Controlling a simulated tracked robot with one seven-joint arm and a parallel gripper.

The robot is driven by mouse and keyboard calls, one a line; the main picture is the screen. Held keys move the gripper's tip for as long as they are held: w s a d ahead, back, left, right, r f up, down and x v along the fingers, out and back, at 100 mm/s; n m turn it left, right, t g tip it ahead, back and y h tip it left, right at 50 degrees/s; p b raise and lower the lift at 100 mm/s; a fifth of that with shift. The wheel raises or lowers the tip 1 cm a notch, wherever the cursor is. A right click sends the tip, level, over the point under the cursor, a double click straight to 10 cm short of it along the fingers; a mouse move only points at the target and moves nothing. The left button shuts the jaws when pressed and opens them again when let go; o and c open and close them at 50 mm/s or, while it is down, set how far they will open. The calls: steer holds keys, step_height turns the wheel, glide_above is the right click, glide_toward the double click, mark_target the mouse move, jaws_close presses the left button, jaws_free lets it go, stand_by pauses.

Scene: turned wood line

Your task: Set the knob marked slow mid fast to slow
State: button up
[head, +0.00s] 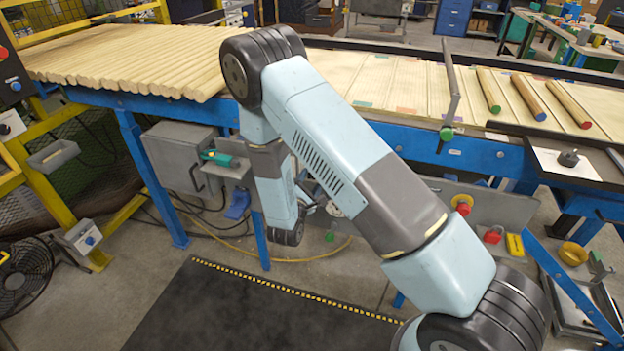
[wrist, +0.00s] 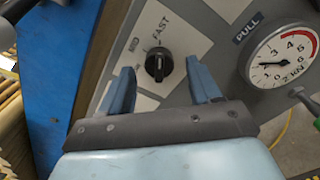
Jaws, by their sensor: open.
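The black rotary knob (wrist: 158,64) sits on a pale label plate on a grey panel in the wrist view. The words FAST and MID are legible at its upper side; the word SLOW is not visible. A pointer on the knob is too small to read surely. My gripper (wrist: 160,72) is open, with one blue finger on each side of the knob in the picture. I see no clear contact between fingers and knob. In the head view my gripper (head: 308,200) is mostly behind my arm, below the blue bench frame, and the knob is hidden.
A round gauge (wrist: 284,58) marked PULL and a green-ended lever (wrist: 303,96) are right of the knob. A grey box (head: 178,160) and a red button (head: 462,205) flank my arm.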

steer(key=shift+x, duration=1)
steer(key=shift+c, duration=0.4)
steer(key=c, duration=1)
steer(key=shift+o, duration=0.2)
